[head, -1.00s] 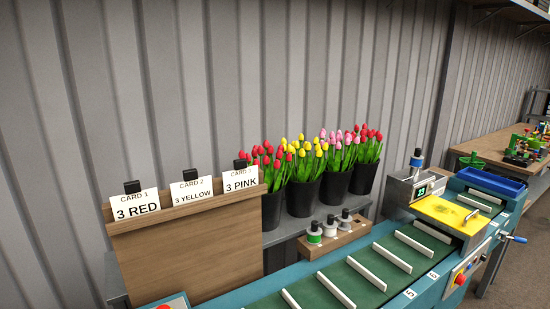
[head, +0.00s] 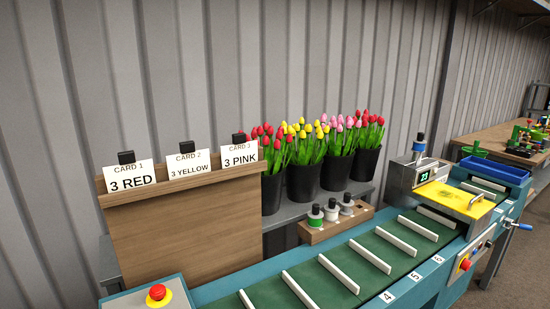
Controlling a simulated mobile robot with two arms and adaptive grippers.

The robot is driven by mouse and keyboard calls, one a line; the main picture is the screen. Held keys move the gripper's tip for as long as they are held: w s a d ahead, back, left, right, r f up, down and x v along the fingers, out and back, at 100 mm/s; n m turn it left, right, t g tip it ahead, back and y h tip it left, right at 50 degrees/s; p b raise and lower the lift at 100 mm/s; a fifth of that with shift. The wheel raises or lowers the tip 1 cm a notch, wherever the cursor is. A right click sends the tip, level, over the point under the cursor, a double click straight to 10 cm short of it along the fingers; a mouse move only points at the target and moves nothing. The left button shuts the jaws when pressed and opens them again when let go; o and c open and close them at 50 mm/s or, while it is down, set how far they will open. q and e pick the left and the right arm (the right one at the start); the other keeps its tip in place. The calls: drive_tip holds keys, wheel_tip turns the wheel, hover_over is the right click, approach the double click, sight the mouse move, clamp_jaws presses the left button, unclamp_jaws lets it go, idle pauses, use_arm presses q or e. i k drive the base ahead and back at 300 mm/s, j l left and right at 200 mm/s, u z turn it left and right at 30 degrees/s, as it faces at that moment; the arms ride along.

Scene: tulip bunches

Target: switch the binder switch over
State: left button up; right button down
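The machine at the right end of the belt, which looks like the binder (head: 402,183), has a lit green display (head: 424,177) and a yellow plate (head: 437,192) with a metal handle. A blue-and-white knob-like part (head: 419,143) stands upright on top of it. A red button on a yellow base (head: 465,265) is on the side panel below. A blue-ended handle (head: 525,227) sticks out at the right. I cannot tell which of these is the binder switch, or how it is set. Neither gripper is in view.
A green belt (head: 318,268) with white slats runs to the machine. A red stop button (head: 157,292) sits on a box at the lower left. A wooden card board (head: 180,228), black tulip buckets (head: 338,168) and a wooden bottle holder (head: 318,235) stand behind the belt.

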sight(466, 265)
drive_tip(key=z, duration=1.35)
drive_tip(key=i+l+u, duration=0.1)
drive_tip(key=i+l, duration=0.3)
drive_tip(key=i+l+u, duration=0.15)
drive_tip(key=i+l, duration=0.25)
drive_tip(key=l, duration=0.25)
